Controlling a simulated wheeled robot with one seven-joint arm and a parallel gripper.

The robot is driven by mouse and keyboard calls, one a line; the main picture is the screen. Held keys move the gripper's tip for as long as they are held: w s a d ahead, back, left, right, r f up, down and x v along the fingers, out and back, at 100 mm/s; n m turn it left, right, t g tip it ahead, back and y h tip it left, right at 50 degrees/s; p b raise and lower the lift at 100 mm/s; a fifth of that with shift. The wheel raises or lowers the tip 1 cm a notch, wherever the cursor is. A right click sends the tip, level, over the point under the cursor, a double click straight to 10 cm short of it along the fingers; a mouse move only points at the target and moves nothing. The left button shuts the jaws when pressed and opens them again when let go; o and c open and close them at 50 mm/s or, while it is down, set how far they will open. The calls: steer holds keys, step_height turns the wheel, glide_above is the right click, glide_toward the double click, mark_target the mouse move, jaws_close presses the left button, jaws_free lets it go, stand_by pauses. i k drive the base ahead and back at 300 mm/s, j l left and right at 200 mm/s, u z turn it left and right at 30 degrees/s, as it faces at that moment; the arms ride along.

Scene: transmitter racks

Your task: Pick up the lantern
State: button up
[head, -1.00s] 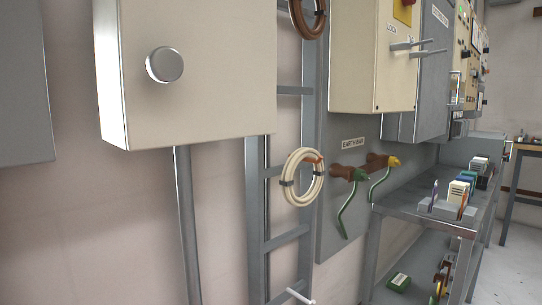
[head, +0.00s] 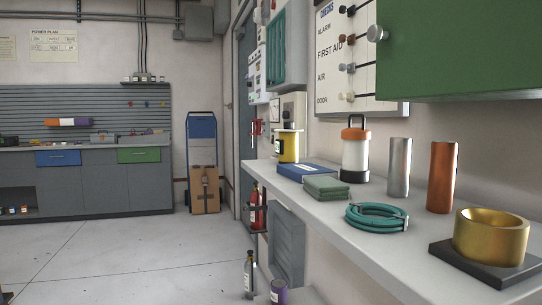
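The lantern (head: 355,152) stands upright on a long pale shelf (head: 352,222) along the right wall in the head view. It has a white body, an orange top, a dark base and a dark handle loop above. A silver cylinder stands to its right and folded green cloth lies in front of it to the left. My gripper is not in view.
The shelf also holds a blue book (head: 306,171), green cloth (head: 326,187), a coiled teal cable (head: 377,216), a silver cylinder (head: 399,167), a copper cylinder (head: 441,177) and a brass ring (head: 490,236). A green cabinet (head: 460,50) overhangs the right. Floor at left is clear.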

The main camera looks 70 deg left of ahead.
mark_target(354, 169)
steer(key=u, duration=2.1)
steer(key=z, duration=0.5)
steer(key=i+j+z, duration=0.15)
steer(key=j+z, duration=0.15)
steer(key=i+j+z, duration=0.15)
steer(key=j+z, duration=0.15)
steer(key=j, duration=0.15)
steer(key=i+j+z, duration=0.1)
steer(key=j+z, duration=0.25)
